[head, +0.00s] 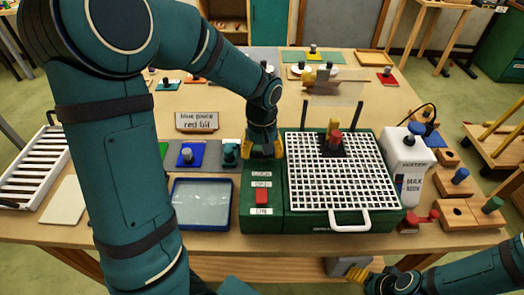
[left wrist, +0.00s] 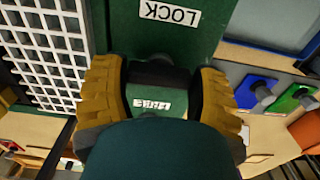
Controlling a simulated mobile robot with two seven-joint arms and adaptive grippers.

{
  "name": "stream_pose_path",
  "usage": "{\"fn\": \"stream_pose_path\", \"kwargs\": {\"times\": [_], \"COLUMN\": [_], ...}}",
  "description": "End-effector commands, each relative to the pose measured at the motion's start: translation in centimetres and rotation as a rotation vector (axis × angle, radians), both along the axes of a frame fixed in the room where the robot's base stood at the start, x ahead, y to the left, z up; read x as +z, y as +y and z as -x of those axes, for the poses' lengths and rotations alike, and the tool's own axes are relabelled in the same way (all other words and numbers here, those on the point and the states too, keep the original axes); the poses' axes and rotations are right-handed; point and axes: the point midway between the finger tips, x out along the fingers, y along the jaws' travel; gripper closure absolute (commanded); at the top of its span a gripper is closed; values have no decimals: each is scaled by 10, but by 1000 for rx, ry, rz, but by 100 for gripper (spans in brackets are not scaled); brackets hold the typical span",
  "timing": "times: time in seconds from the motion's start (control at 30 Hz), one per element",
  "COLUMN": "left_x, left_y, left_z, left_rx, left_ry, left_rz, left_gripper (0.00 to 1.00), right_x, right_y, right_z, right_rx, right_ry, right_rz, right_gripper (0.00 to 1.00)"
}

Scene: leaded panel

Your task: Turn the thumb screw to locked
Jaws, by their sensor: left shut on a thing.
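My left gripper (head: 264,152) points down at the back left of the green grinder base (head: 262,222). In the left wrist view its yellow fingers (left wrist: 158,92) are shut on a dark thing between them, which I take as the thumb screw (left wrist: 155,73). The gripper hides most of the screw, and its turned angle is unclear. A white LOCK label (left wrist: 170,12) shows beside it, with a second label (left wrist: 152,104) between the fingers that I cannot read surely. My right gripper (head: 358,273) is at the lower edge of the head view, away from the base; its jaw opening is unclear.
A white grid (head: 340,195) with a handle covers the base's right part. A red switch (head: 262,196) is on its front left. A water bottle (head: 405,155) stands right.

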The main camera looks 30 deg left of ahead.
Motion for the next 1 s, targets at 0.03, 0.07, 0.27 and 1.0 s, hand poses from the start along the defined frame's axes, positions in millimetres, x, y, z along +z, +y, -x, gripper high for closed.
{"fn": "stream_pose_path", "kwargs": {"times": [0.03, 0.07, 0.27, 1.0], "left_x": [1, 1, 1, 47], "left_y": [0, 0, 0, 0], "left_z": [-1, -1, -1, -1], "left_rx": [2, 2, 1, -1], "left_ry": [-4, -4, -3, -9], "left_rz": [0, 0, 1, 0], "left_gripper": [73, 73, 31, 4], "right_x": [0, 0, 0, 0], "right_y": [0, 0, 0, 0], "right_z": [0, 0, 0, 0], "right_rx": [0, 0, 0, 0], "right_ry": [0, 0, 0, 0], "right_rz": [0, 0, 0, 0], "right_gripper": [40, 40, 40, 40]}}
